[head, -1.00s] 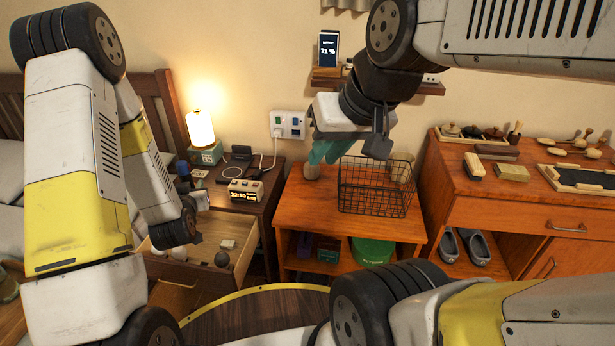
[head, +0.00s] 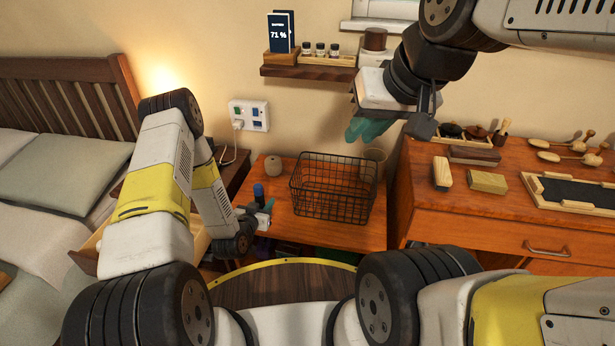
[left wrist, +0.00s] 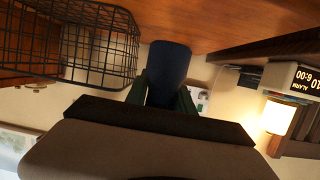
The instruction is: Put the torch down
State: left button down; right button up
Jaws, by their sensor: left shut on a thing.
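The torch (head: 259,193) is a dark blue cylinder, upright in the head view. My left gripper (head: 257,212) is shut on it, at the left front part of the low wooden table (head: 280,226). The torch also shows between the fingers in the left wrist view (left wrist: 169,72). I cannot tell whether its end touches the tabletop. My right gripper (head: 396,128) is raised above the gap between the low table and the dresser.
A black wire basket (head: 333,190) stands on the low table, right of the torch. A small round pot (head: 273,166) stands behind the torch, and a cup (head: 374,160) behind the basket. The dresser (head: 430,210) at right holds brushes and trays. A wall shelf (head: 310,72) is above.

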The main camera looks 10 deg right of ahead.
pick_arm(q)
jog(key=x, duration=0.5)
jog(key=r+x, duration=0.1)
jog(key=x, duration=0.4)
jog(key=r+x, duration=0.1)
jog(key=x, duration=0.4)
jog(key=shift+w+d+f, duration=0.1)
jog(key=shift+w+d, duration=0.2)
jog(key=shift+w, duration=0.2)
jog(key=shift+w+f, duration=0.2)
jog(key=shift+f, duration=1.55)
jog(key=shift+f, duration=0.15)
jog(key=c, duration=1.1)
grip_release()
